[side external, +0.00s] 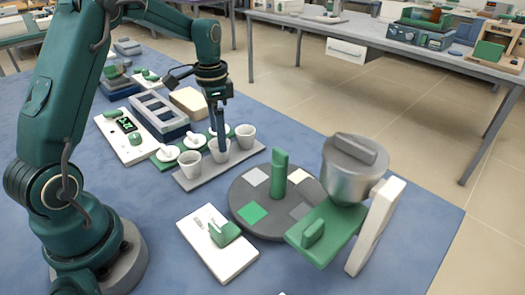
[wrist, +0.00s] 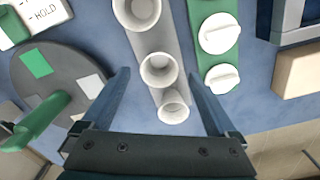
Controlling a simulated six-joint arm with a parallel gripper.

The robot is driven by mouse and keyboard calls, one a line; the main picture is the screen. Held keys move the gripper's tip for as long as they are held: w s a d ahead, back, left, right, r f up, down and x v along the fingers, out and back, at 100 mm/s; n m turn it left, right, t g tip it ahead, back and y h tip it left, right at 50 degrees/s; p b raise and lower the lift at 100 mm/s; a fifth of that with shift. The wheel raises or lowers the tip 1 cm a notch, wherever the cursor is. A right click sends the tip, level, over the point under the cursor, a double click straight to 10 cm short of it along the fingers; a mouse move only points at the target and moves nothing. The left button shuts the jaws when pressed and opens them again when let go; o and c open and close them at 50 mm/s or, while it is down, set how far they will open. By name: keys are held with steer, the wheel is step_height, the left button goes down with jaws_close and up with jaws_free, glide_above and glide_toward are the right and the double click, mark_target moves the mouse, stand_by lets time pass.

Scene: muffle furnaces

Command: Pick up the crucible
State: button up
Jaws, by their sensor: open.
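Three white crucibles stand in a row on a grey tray (side external: 235,161): a near one (side external: 187,166), a middle one (side external: 220,154) and a far one (side external: 246,137). In the wrist view, the middle crucible (wrist: 160,70) lies between the two fingers, with clear space on both sides. The others also show there, one at the top edge (wrist: 137,12) and one lower down (wrist: 173,106). My gripper (side external: 218,135) points down at the middle crucible. It is open and empty; its fingertips (wrist: 158,76) seem apart from the crucible, though their exact height is hard to tell.
White lids (side external: 168,153) sit on a green strip beside the tray. A dark turntable (side external: 243,219) with a green post stands in front. A metal pot (side external: 350,170) on a green base stands right. A grey-blue rack (side external: 157,115) and tan block (side external: 189,102) are behind.

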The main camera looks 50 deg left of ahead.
steer(key=shift+f, duration=1.95)
steer(key=c, duration=1.4)
